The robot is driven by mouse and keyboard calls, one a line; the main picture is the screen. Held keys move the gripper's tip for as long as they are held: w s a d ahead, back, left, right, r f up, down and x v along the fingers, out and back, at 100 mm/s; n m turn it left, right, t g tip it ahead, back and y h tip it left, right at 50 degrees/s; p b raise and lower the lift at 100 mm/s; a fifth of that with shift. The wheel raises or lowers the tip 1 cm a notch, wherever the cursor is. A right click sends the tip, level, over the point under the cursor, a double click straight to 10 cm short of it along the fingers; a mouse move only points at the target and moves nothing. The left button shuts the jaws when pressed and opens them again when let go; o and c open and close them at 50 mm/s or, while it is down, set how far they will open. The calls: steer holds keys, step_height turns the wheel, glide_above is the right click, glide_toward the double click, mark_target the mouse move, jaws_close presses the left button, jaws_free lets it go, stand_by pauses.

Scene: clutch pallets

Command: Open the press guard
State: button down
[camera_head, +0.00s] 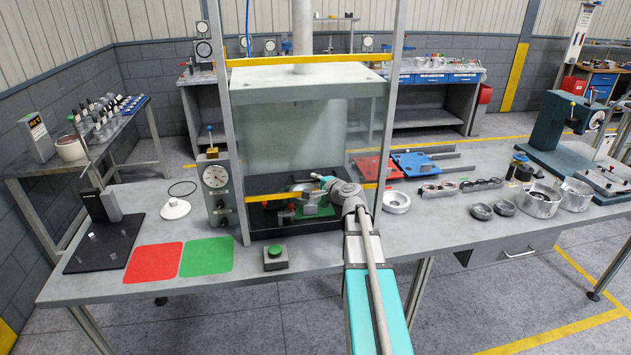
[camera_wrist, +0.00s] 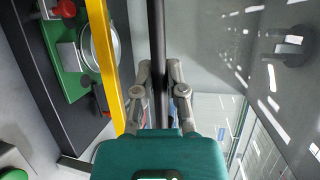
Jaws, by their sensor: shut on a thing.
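The press guard is a clear panel with yellow bars across the front of the press; its lower yellow bar (camera_head: 285,196) runs low across the opening. In the wrist view this yellow bar (camera_wrist: 104,55) lies left of a dark round handle bar (camera_wrist: 158,25). My gripper (camera_wrist: 159,68) is shut on the handle bar, with one finger on each side. In the head view my gripper (camera_head: 328,181) is at the guard's lower right, and my arm hides part of it. Inside the press, a green fixture (camera_head: 318,210) shows through and below the guard.
A green push button (camera_head: 275,252) stands in front of the press, and a gauge box (camera_head: 217,180) is at its left. Red (camera_head: 153,263) and green (camera_head: 206,257) mats lie left. Metal rings and parts (camera_head: 396,202) stand right. The front right of the bench is clear.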

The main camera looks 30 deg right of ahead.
mark_target(308, 122)
step_height(308, 122, up, 19)
steer(key=p, duration=1.8)
steer(key=shift+r, duration=0.15)
steer(key=c, duration=0.7)
jaws_free()
step_height(308, 122, down, 30)
steer(key=b, duration=3)
steer(key=p+v, duration=0.2)
steer(key=v, duration=1)
steer(key=shift+s+r+p, duration=0.2)
steer(key=shift+s+p, duration=0.15)
steer(key=shift+s, duration=0.05)
